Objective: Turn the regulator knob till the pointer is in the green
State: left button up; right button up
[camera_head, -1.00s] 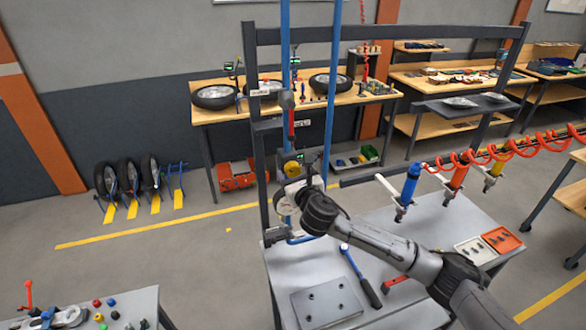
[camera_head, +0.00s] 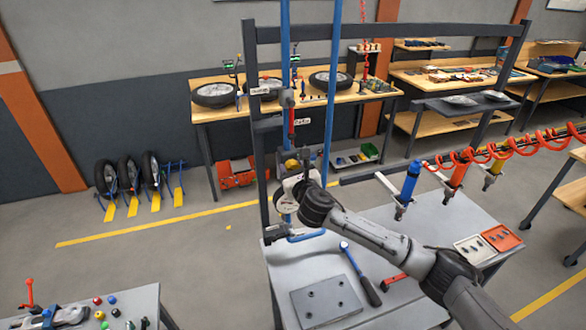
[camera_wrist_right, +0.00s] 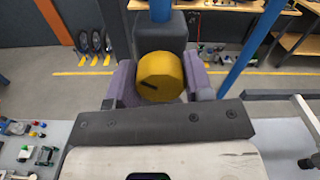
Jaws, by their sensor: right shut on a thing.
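The yellow regulator knob (camera_wrist_right: 160,78), a round cap with a dark slot mark on its face, sits in front of a dark block in the right wrist view. My right gripper (camera_wrist_right: 161,88) is shut on the knob, with one grey-purple finger on each side. In the head view my right gripper (camera_head: 297,163) is at the blue upright pipe and covers most of the knob. A pale round part, perhaps the gauge, is partly hidden by my wrist; I cannot read a pointer or a green zone. My left gripper is not in view.
A grey bench (camera_head: 405,290) below holds a blue-handled tool (camera_head: 360,272) and a metal plate (camera_head: 326,301). Blue and orange tools (camera_head: 408,182) hang at the right on red coiled hoses. A dark frame post (camera_head: 258,150) stands left of the pipe.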

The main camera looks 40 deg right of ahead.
jog(key=shift+c, duration=1.1)
